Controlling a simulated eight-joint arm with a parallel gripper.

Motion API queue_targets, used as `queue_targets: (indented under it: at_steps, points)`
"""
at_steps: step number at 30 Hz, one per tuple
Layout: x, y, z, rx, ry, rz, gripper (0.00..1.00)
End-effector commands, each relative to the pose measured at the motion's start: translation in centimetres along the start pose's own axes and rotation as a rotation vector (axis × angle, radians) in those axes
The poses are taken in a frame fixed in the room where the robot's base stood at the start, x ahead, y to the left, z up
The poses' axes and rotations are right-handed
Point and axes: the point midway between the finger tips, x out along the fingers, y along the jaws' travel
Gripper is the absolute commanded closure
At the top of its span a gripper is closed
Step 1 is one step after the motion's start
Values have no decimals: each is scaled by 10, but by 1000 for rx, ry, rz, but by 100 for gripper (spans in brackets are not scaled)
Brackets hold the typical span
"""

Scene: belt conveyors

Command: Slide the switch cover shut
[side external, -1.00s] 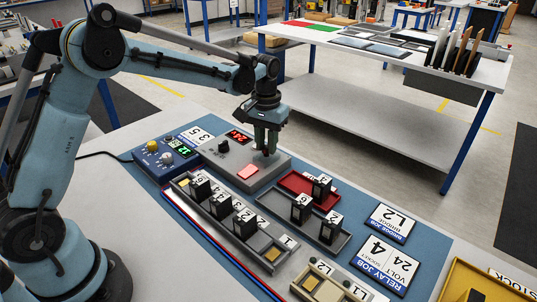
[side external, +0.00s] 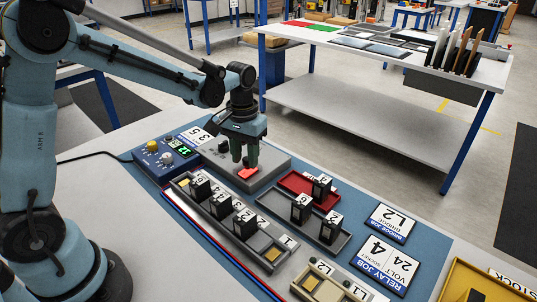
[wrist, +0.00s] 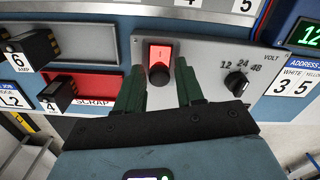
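A red lit rocker switch (wrist: 159,56) sits in a dark frame on the grey control box (wrist: 205,52). In the side view the switch (side external: 248,173) shows as a red patch below my gripper (side external: 244,162). I cannot make out a separate sliding cover in either view. Whether the fingertips touch the box is unclear.
A black selector knob (wrist: 236,84) marked 12, 24, 48 volt is right of the switch in the wrist view. A red scrap tray (wrist: 95,88) and a grey tray (side external: 335,240) with black relays stand close by. A blue unit (side external: 166,152) has a green display.

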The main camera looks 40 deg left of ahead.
Motion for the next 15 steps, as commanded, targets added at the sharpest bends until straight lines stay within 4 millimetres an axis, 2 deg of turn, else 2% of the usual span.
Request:
queue_targets:
  at_steps: [3, 11, 15]
  points:
    - [0, 0, -1, 0, 2, 1, 49]
    - [0, 0, -2, 0, 5, 1, 49]
    - [-8, 1, -2, 0, 5, 1, 49]
